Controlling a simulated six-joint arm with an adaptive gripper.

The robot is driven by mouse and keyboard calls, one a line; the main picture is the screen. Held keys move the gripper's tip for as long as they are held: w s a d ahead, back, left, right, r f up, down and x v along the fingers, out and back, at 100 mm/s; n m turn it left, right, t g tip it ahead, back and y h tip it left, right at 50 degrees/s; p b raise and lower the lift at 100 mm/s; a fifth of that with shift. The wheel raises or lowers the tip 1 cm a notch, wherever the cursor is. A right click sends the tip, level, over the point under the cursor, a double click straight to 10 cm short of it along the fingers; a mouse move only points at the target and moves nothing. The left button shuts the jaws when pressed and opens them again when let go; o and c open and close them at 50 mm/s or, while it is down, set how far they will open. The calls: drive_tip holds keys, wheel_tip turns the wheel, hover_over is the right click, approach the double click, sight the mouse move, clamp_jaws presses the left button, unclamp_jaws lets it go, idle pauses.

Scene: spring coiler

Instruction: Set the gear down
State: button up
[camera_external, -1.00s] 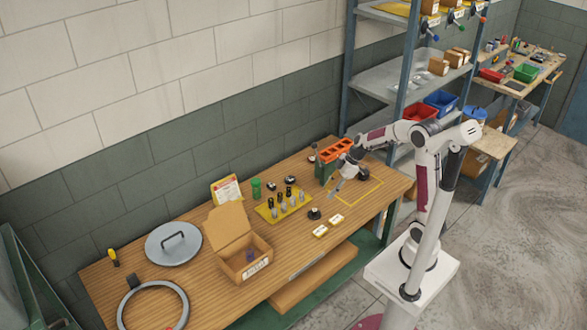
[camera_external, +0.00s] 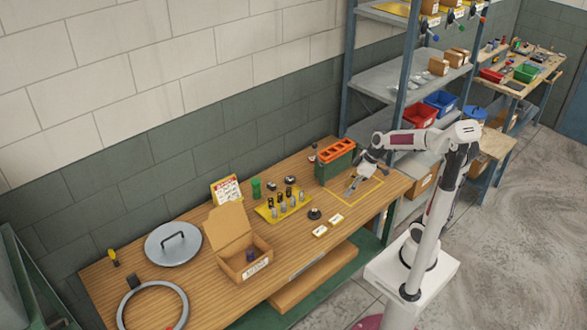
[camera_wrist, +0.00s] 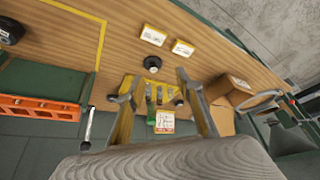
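A dark round part, possibly the gear, shows cut off at the left edge of the wrist view (camera_wrist: 10,31), inside a yellow outline (camera_wrist: 101,45) on the bench. In the external view my arm hides it. My gripper (camera_external: 351,188) is low over the yellow-outlined area there. In the wrist view my gripper (camera_wrist: 155,90) has its fingers spread, with nothing held between them. A second black round part (camera_external: 314,213) stands on the bench near two small labelled cards; it also shows in the wrist view (camera_wrist: 152,63). I cannot tell for certain which is the gear.
A green machine with an orange top (camera_external: 337,163) stands behind my gripper. A yellow tray (camera_external: 268,213) with several small cylinders, an open cardboard box (camera_external: 263,254) and a grey lid (camera_external: 173,250) lie to the left. Metal shelving (camera_external: 350,80) stands close by on the right.

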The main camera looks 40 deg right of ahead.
drive_tip(key=s+d+r+m+t+h, duration=0.1)
drive_tip(key=s+d+m, duration=0.2)
drive_tip(key=s, duration=0.4)
drive_tip(key=s+d+r+m+t+h, duration=0.1)
drive_tip(key=s+d+r+m+h, duration=0.1)
drive_tip(key=s, duration=0.5)
drive_tip(key=shift+d+r+m, duration=0.3)
drive_tip(key=shift+d+m, duration=0.15)
drive_tip(key=shift+m, duration=0.95)
